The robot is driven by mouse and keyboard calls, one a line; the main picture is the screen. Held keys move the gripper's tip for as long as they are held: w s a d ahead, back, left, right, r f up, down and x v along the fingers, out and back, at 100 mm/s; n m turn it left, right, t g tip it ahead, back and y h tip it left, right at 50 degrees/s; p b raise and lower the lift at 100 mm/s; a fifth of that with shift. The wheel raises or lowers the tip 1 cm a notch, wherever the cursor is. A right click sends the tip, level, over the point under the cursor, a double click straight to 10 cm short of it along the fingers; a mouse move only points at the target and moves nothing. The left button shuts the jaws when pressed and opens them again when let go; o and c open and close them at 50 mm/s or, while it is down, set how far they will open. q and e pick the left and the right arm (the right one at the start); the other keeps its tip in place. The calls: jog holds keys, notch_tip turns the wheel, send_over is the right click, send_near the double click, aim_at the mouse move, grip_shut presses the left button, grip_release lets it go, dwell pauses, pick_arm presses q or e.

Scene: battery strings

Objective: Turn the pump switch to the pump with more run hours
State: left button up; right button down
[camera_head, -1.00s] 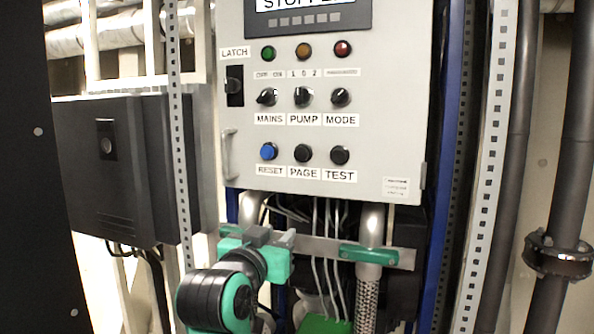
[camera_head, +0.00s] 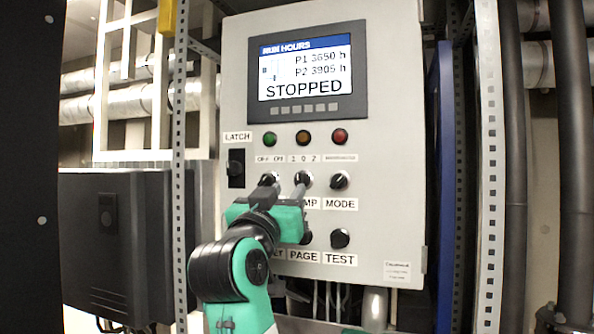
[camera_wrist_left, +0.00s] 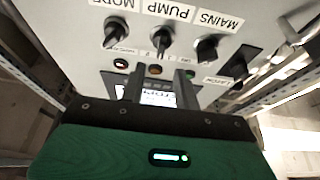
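The pump switch (camera_head: 304,179) is a black knob in the middle of the knob row, under a "1 0 2" label. A finger partly covers it in the head view. It also shows in the left wrist view (camera_wrist_left: 161,38), upside down, beyond the fingertips. The display (camera_head: 305,72) reads RUN HOURS, P1 about 3650 h, P2 about 3905 h, STOPPED. My left gripper (camera_head: 284,190) is in front of the panel at the mains and pump knobs. Its two fingers (camera_wrist_left: 160,78) are apart with nothing between them. I cannot tell whether they touch the panel. My right gripper is not visible.
The mains knob (camera_head: 267,179) and mode knob (camera_head: 340,181) flank the pump switch closely. Green, amber and red lamps (camera_head: 303,137) sit above. The test button (camera_head: 340,238) is below. A black latch (camera_head: 236,168) is at the left. A perforated post (camera_head: 180,200) stands left of the cabinet.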

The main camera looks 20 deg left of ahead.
aim_at(297, 178)
pick_arm(q)
jog(key=p+x, duration=0.2)
jog(key=x, duration=0.4)
jog(key=shift+s+r, duration=0.1)
jog(key=shift+w+r, duration=0.1)
jog(key=shift+w, duration=0.4)
jog(key=c, duration=0.6)
